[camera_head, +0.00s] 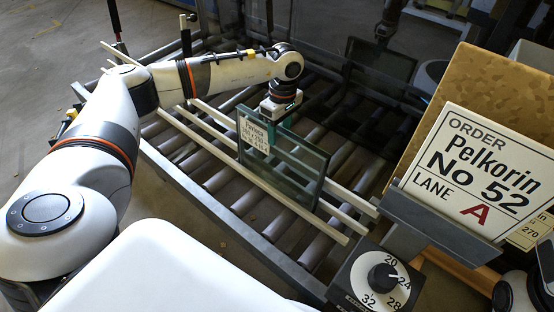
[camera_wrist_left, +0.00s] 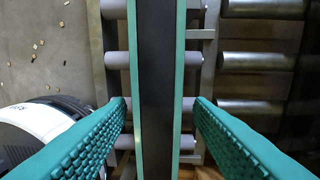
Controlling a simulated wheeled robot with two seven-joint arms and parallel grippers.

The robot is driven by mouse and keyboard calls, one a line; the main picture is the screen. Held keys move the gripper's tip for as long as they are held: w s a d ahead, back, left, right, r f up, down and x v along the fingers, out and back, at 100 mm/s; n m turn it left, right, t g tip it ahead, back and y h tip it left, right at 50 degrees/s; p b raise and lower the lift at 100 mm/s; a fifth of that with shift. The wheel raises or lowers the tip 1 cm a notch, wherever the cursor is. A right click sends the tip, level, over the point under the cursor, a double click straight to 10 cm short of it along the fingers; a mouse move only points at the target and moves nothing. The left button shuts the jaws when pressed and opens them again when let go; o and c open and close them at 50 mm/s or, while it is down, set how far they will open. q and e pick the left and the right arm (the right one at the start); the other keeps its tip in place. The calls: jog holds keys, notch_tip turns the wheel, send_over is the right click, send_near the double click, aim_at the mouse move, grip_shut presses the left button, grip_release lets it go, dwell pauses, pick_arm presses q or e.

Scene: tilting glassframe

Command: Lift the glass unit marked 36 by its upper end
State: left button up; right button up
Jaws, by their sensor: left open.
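A dark glass unit (camera_head: 300,172) with a greenish frame stands upright on the roller conveyor. A white label (camera_head: 254,134) is on its upper left; its small print is too fine to read, so I cannot confirm the number 36. My left gripper (camera_head: 281,115) is at the unit's upper edge, pointing down. In the left wrist view, the open teal fingers (camera_wrist_left: 161,108) stand on either side of the unit (camera_wrist_left: 157,80), seen edge-on as a dark strip with teal borders. A gap shows on both sides. My right gripper is not in view.
The roller conveyor (camera_head: 225,177) has pale rails (camera_head: 270,183) beside the unit. A dial (camera_head: 382,277) stands at the front right. An order sign (camera_head: 478,172) reads Pelkorin No 52, lane A, before a brown board (camera_head: 490,85). Grey floor (camera_head: 40,60) is open at left.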

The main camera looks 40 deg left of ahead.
aim_at(279, 139)
pick_arm(q)
jog(key=f+b, duration=0.1)
jog(key=f, duration=0.2)
jog(key=shift+s+f, duration=0.15)
jog(key=shift+s, duration=0.05)
grip_shut()
dwell(1.2)
jog(key=shift+w+r, duration=0.1)
jog(key=shift+r, duration=0.1)
